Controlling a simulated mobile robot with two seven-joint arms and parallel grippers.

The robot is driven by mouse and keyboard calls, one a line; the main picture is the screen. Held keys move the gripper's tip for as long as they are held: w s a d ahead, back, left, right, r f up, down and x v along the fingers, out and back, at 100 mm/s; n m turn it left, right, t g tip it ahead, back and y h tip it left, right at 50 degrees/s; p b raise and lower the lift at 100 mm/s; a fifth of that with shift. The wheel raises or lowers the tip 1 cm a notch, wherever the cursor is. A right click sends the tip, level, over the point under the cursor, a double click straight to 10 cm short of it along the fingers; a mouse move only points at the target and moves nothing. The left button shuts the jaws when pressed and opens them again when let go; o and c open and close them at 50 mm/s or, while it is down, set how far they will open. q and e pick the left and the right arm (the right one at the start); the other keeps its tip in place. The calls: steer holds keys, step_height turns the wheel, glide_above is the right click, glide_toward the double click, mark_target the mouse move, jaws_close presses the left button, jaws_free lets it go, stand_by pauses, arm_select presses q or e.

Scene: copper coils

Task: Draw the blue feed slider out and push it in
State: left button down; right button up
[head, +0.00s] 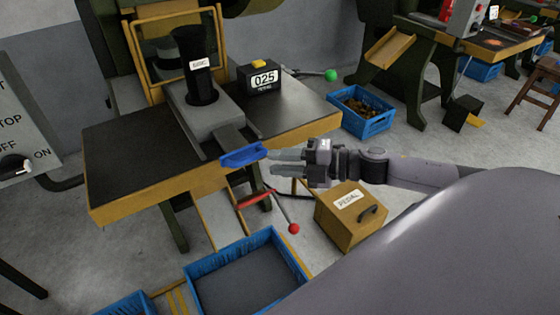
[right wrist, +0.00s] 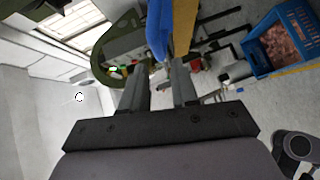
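The blue feed slider (head: 241,156) has its handle at the front edge of the dark press table. A grey bar (head: 231,137) runs back from it to the die block. My right gripper (head: 269,156) is just right of the handle, its fingers pointing left at the handle's right end. In the right wrist view the fingers (right wrist: 160,68) stand apart, and the blue handle (right wrist: 158,28) shows at and beyond their tips. I cannot tell whether they touch it. My left gripper is not in view.
The table has a yellow front edge (head: 135,197). A red lever with a red knob (head: 293,229) hangs below the slider. A yellow pedal box (head: 349,216) and a blue crate (head: 197,272) stand on the floor.

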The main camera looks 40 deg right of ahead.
steer(key=shift+a+f, duration=0.2)
steer(key=shift+f, duration=0.05)
jaws_close()
steer(key=n+t+h+b, duration=0.5)
steer(key=n+t+h, duration=0.1)
steer(key=n+h, duration=0.55)
glide_toward(246, 155)
steer(key=shift+m+h, duration=0.25)
steer(key=shift+m, duration=0.2)
steer(key=w, duration=0.5)
steer(key=shift+w+b, duration=0.3)
steer(key=shift+w+d+r, duration=0.1)
steer(key=shift+w, duration=0.55)
